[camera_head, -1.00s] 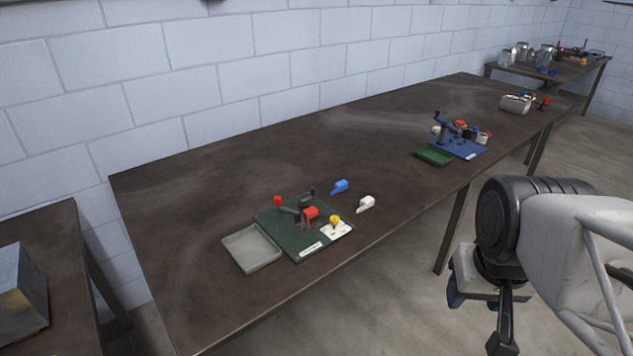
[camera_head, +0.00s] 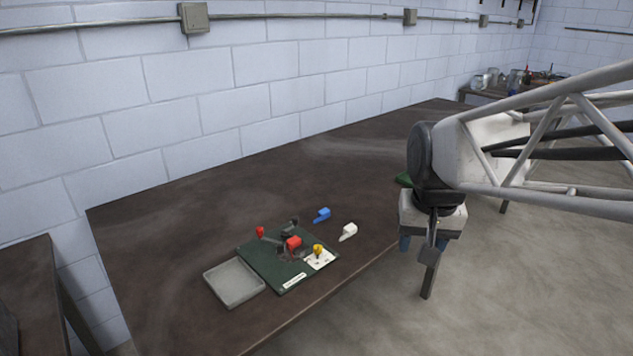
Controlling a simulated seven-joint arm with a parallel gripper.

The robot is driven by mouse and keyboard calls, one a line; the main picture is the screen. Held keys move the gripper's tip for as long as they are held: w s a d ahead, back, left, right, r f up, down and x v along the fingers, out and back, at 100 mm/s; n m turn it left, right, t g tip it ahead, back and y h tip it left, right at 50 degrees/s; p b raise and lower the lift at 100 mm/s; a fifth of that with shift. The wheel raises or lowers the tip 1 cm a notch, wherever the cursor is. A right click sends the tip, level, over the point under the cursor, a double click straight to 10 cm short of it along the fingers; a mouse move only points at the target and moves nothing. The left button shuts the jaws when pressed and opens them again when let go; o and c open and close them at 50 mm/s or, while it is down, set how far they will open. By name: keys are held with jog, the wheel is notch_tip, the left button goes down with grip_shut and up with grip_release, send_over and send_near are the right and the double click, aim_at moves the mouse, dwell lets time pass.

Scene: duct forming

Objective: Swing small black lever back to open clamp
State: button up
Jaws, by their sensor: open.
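A dark green board (camera_head: 272,272) lies on the brown table and carries the clamp fixture. On it are a red block (camera_head: 294,243), a dark part (camera_head: 292,224) at the back and a red-tipped handle (camera_head: 260,232) at the back left. A yellow knob (camera_head: 318,249) stands on a white plate at the right. The small black lever cannot be told apart surely from the other dark parts at this size. My gripper (camera_head: 418,262) is open and empty, pointing down. In the picture it is right of the board, past the table's front edge and well apart from the fixture.
A shallow grey tray (camera_head: 207,277) adjoins the board's left side. A blue piece (camera_head: 322,215) and a white piece (camera_head: 348,232) lie loose to the board's right. The table behind the board is clear.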

jog(key=w+a, duration=0.5)
jog(key=w, duration=0.9)
jog(key=m+g, duration=0.2)
jog(key=m, duration=0.1)
send_over(295, 218)
notch_tip(295, 218, down, 18)
jog(key=shift+d+f, duration=0.1)
jog(key=shift+d, duration=0.05)
jog(key=shift+w+f, duration=0.1)
jog(key=shift+f, duration=0.1)
jog(key=shift+f, duration=0.15)
jog(key=shift+f, duration=3.75)
jog(key=shift+c, duration=0.4)
